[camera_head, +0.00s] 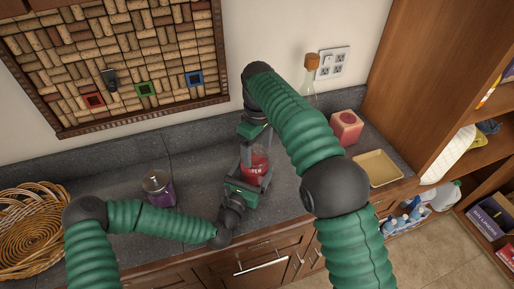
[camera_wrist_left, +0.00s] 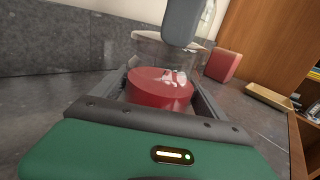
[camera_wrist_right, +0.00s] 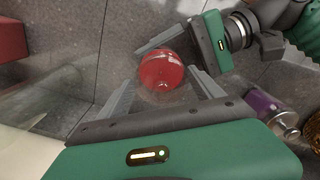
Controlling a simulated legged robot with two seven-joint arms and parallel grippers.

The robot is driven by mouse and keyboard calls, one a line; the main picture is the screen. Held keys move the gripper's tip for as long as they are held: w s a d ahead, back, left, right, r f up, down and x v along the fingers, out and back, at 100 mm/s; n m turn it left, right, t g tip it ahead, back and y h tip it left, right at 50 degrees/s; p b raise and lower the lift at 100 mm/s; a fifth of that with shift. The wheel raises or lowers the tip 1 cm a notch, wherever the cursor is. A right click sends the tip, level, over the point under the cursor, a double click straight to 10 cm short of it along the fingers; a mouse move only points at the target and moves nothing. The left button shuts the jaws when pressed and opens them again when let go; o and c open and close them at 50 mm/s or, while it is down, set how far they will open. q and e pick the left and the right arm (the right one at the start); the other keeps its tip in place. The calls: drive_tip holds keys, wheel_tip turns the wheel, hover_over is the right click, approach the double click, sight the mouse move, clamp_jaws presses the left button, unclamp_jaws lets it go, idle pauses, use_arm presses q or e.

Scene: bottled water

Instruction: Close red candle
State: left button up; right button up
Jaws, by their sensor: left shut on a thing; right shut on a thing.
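The red candle (camera_head: 254,172) is a clear glass jar with red wax, upright on the grey counter. My left gripper (camera_head: 253,164) reaches it from the front, with a finger on either side of the jar. In the left wrist view the red wax (camera_wrist_left: 160,88) shows between the fingers, with clear glass above it. My right gripper (camera_head: 256,146) is above the jar, pointing down. In the right wrist view its fingers are on either side of the candle (camera_wrist_right: 162,72). It holds a clear glass piece, seemingly the lid, at the jar's top; whether they touch is unclear.
A purple lidded jar (camera_head: 160,191) and a wicker basket (camera_head: 32,228) stand to the left. A corked bottle (camera_head: 311,85), a red block (camera_head: 346,127) and a tan tray (camera_head: 378,168) are to the right. The counter between the purple jar and the candle is mostly clear.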

drive_tip(key=shift+f, duration=0.3)
drive_tip(key=o, duration=1.4)
drive_tip(key=shift+r, duration=0.1)
wheel_tip(320, 180, up, 7)
drive_tip(key=shift+r, duration=0.1)
use_arm(q)
drive_tip(key=o, duration=2)
use_arm(e)
drive_tip(key=shift+w, duration=0.1)
